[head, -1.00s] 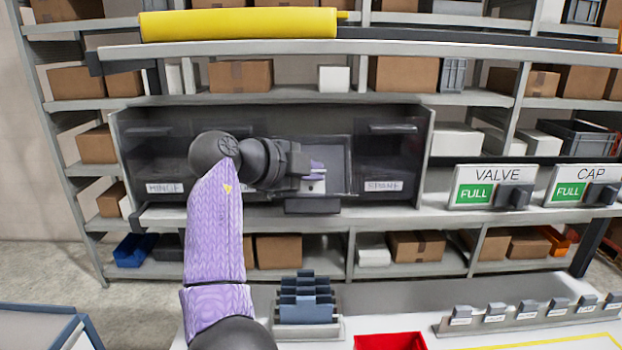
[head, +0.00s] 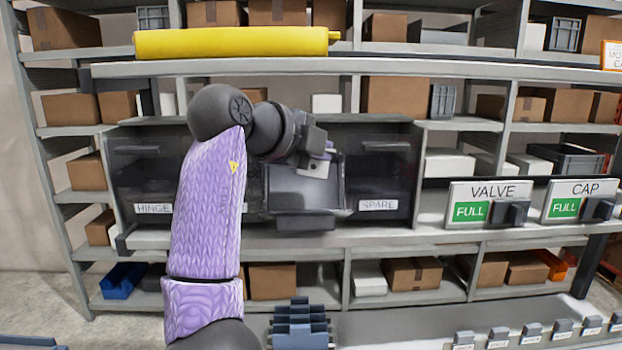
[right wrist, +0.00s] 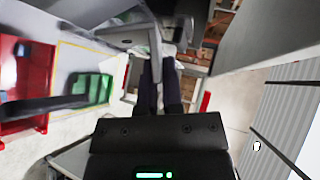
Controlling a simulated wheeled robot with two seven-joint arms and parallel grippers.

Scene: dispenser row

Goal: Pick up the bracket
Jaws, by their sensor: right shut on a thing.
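My right gripper (head: 318,152) is shut on a small light-grey bracket (head: 314,168), a plate with a dark hole. It holds the bracket at the upper front of the open middle bin (head: 306,224) of the dark dispenser, between the HINGE and SPARE labels. In the right wrist view, my gripper's dark fingers (right wrist: 160,85) close on a grey piece, the bracket (right wrist: 155,48), whose outline is partly hidden. My left gripper is not in view.
The HINGE bin (head: 150,185) and SPARE bin (head: 380,165) flank the middle one. A yellow roll (head: 235,42) lies on the beam above. VALVE (head: 490,205) and CAP (head: 580,203) signs stand at right. A blue slotted holder (head: 300,322) is below.

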